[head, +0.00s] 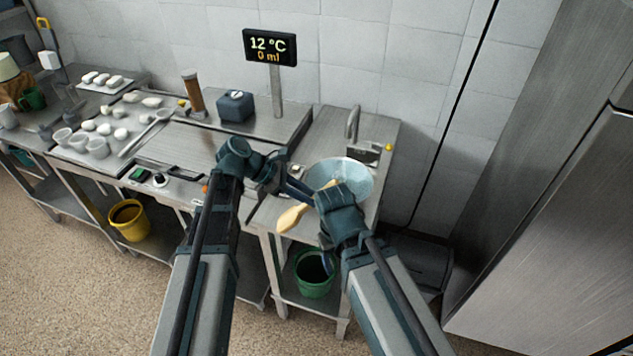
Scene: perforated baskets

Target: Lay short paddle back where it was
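A short pale wooden paddle (292,217) shows at the front edge of the sink counter, its broad end low and to the left. Its other end runs up toward the basin and is partly hidden by my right arm. My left gripper (303,190) reaches right over the counter, its fingers close to the paddle. I cannot tell whether they are shut on it. My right gripper is hidden behind my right arm's own links.
A round basin (358,176) and tap (352,122) are at the right counter. The metal worktop (180,148) holds a dark blue box (236,106) and a brown cylinder (193,93). Bowls and dough pieces lie left. A green bucket (314,282) stands below; a yellow bucket (129,221) stands left.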

